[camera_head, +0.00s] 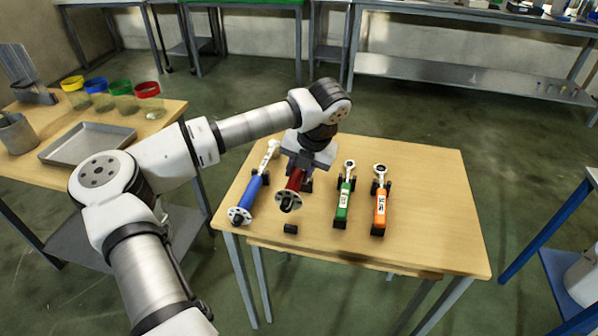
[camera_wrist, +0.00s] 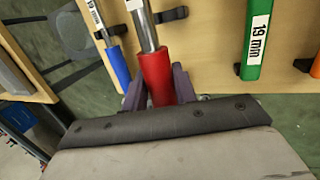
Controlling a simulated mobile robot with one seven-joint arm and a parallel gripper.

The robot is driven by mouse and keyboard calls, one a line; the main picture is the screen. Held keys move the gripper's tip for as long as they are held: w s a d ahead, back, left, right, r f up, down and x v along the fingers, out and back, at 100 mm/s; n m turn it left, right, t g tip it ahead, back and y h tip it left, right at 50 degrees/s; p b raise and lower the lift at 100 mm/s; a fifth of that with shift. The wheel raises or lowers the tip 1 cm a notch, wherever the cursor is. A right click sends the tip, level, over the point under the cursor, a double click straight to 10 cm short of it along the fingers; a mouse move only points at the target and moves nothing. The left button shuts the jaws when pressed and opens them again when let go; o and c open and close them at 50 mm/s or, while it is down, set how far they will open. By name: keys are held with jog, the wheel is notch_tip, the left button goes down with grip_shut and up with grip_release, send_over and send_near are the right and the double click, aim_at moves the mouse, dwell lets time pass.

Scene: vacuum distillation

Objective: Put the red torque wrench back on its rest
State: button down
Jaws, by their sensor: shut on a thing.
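The red torque wrench (camera_head: 292,183) is in my gripper (camera_head: 297,168) over the wooden table, its round end toward the table's front edge. In the wrist view the gripper fingers (camera_wrist: 158,88) are on both sides of the red handle (camera_wrist: 156,70), and the metal shaft runs away from them. A bare black rest block (camera_head: 290,229) stands on the table in front of the wrench's round end. Another black block (camera_head: 308,187) shows just right of the handle; it appears beside the shaft in the wrist view (camera_wrist: 172,14). My arm hides the wrench head. Contact between wrench and blocks cannot be told.
A blue wrench (camera_head: 252,190) lies close on the left. A green wrench (camera_head: 343,204) and an orange wrench (camera_head: 380,207) lie on the right on black supports. The table's right side is bare. A side table at left holds a metal tray (camera_head: 88,145) and coloured-lid jars.

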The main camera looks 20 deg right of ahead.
jog(key=shift+f+b, duration=2.25)
jog(key=shift+f, duration=0.45)
jog(key=shift+b, duration=0.7)
jog(key=shift+f, duration=0.25)
jog(key=shift+f+b, duration=0.35)
jog(key=shift+b, duration=0.2)
jog(key=shift+f+b, duration=0.8)
jog(key=shift+f, duration=0.1)
jog(key=c, duration=1)
grip_release()
jog(key=shift+c, duration=0.2)
jog(key=shift+f, duration=0.1)
